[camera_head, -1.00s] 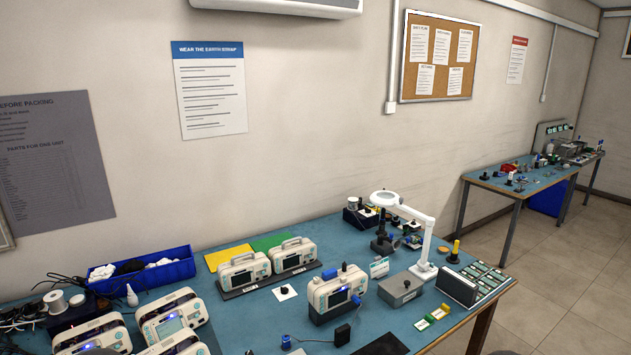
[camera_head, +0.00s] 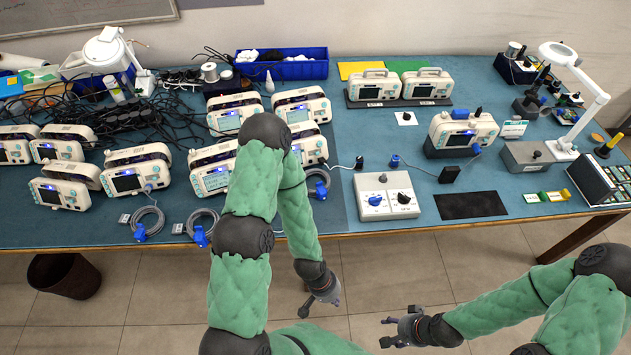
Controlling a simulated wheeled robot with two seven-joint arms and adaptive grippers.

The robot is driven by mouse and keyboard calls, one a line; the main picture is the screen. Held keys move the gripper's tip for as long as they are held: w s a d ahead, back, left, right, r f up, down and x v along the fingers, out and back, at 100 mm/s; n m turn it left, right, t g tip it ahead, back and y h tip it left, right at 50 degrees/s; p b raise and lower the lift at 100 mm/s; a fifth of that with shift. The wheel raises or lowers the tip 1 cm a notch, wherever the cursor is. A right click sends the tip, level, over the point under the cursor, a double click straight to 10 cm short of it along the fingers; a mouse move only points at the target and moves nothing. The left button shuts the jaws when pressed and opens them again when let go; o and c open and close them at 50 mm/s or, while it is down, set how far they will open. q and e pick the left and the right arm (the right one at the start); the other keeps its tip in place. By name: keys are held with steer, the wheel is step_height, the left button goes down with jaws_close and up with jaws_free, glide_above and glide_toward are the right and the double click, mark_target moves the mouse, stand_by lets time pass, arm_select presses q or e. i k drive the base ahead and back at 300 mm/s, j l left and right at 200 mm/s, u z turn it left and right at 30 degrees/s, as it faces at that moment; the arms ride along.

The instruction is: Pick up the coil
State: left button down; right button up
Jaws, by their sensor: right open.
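I cannot tell which one the task means. My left gripper (camera_head: 321,304) hangs in front of the table, over the floor; its fingers look apart and empty. My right gripper (camera_head: 386,331) is open and empty, also over the floor, away from the table edge.
Several white monitors (camera_head: 127,182) crowd the table's left half. A grey tester box (camera_head: 388,197), a black mat (camera_head: 470,205) and a magnifier lamp (camera_head: 590,105) stand to the right. A dark bin (camera_head: 64,275) is on the floor. My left arm passes over the front edge.

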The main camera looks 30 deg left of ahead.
mark_target(322, 172)
steer(key=u, duration=1.2)
